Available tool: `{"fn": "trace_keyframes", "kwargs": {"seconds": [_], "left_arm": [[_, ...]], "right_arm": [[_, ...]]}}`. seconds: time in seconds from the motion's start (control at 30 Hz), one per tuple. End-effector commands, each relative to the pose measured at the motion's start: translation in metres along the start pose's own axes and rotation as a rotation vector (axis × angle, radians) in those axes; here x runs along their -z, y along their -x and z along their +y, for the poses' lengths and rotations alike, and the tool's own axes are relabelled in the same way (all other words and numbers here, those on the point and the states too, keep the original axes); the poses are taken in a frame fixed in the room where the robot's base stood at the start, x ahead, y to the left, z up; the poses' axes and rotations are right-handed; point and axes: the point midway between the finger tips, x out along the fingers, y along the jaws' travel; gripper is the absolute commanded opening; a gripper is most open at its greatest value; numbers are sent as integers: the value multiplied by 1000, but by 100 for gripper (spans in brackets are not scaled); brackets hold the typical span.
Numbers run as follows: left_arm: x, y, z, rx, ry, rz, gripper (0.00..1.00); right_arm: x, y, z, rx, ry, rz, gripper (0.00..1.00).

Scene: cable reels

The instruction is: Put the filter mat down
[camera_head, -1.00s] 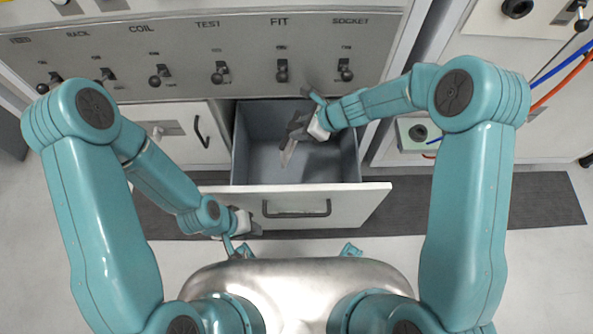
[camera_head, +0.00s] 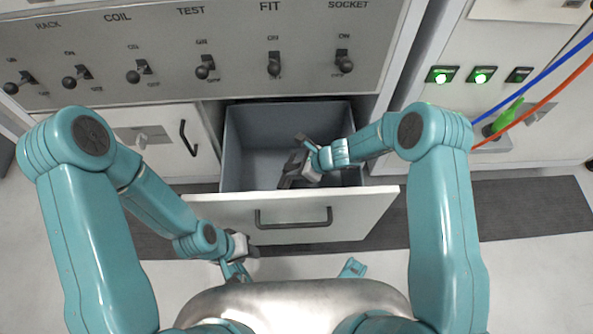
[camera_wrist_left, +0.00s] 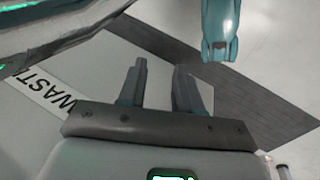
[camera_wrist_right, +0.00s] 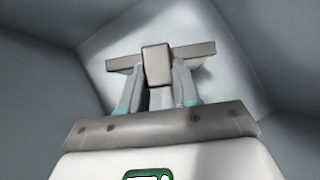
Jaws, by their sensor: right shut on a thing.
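My right gripper (camera_head: 290,172) is inside the open grey drawer (camera_head: 240,125), near its front wall. In the right wrist view its fingers (camera_wrist_right: 157,75) are shut on a brownish-grey block with a crossbar.
The drawer's white front (camera_head: 225,210) has a dark handle (camera_head: 293,217). A panel with several switches (camera_head: 204,68) is above. A cabinet with green lights (camera_head: 441,76) and blue and orange cables (camera_head: 540,80) stands at the right. The left wrist view shows a WASTE label (camera_wrist_left: 55,100).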

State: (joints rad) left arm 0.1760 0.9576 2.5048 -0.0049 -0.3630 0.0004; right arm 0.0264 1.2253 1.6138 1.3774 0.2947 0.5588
Motion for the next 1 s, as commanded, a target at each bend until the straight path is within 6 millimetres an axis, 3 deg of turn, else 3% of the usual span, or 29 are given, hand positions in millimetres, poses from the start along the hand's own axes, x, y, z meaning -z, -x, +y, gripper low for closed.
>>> {"fn": "trace_keyframes", "kwargs": {"seconds": [0.37,0.4,0.43,0.47,0.8,1.0], "left_arm": [[1,-5,-2,0,1,2,34],[1,-3,-2,0,2,2,34],[1,-3,-2,0,2,2,34],[1,-3,-2,0,2,2,34],[0,2,1,0,0,0,34],[0,13,5,0,0,0,34]], "right_arm": [[4,-5,0,1,1,-1,1],[2,-3,0,1,1,-1,44],[2,-3,0,1,1,-1,54],[2,-3,0,1,1,0,57],[-1,1,0,1,0,-1,57],[-2,40,-1,4,-2,-1,57]]}}
